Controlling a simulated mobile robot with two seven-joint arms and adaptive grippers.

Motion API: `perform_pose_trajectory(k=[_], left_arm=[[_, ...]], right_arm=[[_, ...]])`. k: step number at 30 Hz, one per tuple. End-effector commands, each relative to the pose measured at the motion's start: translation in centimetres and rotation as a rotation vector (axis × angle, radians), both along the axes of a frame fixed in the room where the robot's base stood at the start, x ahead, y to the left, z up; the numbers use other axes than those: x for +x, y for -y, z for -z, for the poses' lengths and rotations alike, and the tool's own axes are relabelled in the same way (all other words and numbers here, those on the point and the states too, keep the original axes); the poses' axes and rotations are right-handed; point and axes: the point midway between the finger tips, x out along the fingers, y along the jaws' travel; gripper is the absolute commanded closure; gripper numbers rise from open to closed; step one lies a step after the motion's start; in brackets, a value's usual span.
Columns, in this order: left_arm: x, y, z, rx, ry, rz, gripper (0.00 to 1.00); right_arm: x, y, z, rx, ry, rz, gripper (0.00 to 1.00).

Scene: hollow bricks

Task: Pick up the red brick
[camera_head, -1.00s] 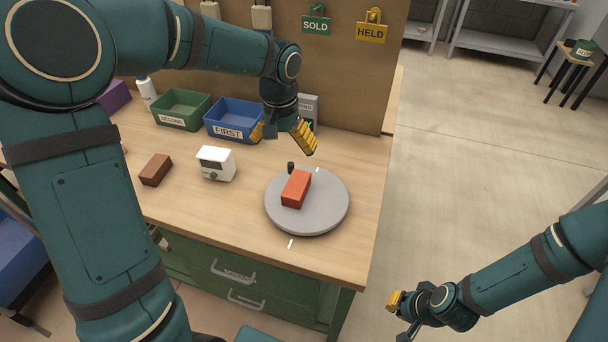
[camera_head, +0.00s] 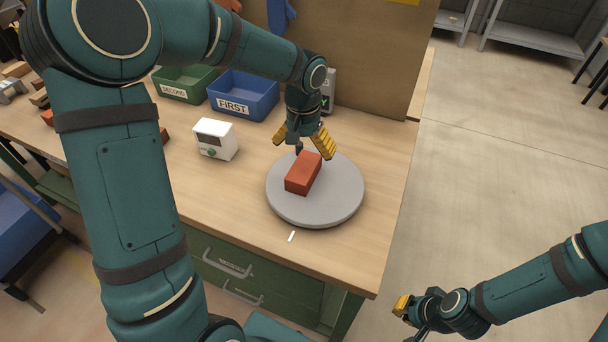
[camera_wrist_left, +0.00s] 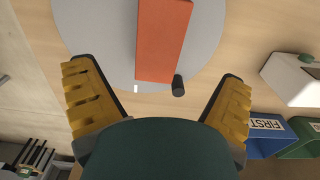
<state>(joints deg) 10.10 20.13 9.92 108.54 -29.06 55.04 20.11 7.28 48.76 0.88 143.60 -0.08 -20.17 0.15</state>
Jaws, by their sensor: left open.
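The red brick (camera_head: 303,173) lies flat on a round grey turntable (camera_head: 330,209) on the workbench. It also shows in the left wrist view (camera_wrist_left: 163,38), at the top between my finger lines. My left gripper (camera_head: 306,142) is open and empty, with its yellow-padded fingers spread above the turntable's back edge, just behind the brick. In the left wrist view the open fingers (camera_wrist_left: 160,98) stand to either side, apart from the brick. My right gripper (camera_head: 402,318) is off the bench at the lower right; its finger gap is not clear.
A white boxy device (camera_head: 214,139) stands left of the turntable. A blue bin (camera_head: 241,110) marked FIRST and a green bin (camera_head: 184,92) marked SECOND are behind it. A small dark peg (camera_wrist_left: 178,86) stands beside the brick.

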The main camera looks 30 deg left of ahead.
Motion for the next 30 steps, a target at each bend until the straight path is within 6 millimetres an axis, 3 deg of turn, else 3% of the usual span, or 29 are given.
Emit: perform_pose_trajectory(k=[3,13,21,29,30], left_arm=[[-0.1,0.0,2.0,0.000,-0.002,0.001,0.04],[-0.1,0.1,4.0,-0.001,-0.001,-0.001,0.04],[-0.3,0.2,7.7,0.000,-0.001,0.000,0.04],[-0.3,0.2,8.1,0.000,0.000,0.000,0.04],[-0.3,0.2,8.1,0.000,0.000,0.000,0.10]], right_arm=[[0.1,0.0,0.6,0.000,0.003,0.001,1.00],[0.2,0.0,1.1,-0.001,0.006,0.002,1.00],[0.5,0.1,2.4,-0.003,0.011,0.003,1.00],[0.5,0.1,2.4,-0.003,0.012,0.004,1.00],[0.5,0.1,2.4,-0.003,0.012,0.004,1.00]])
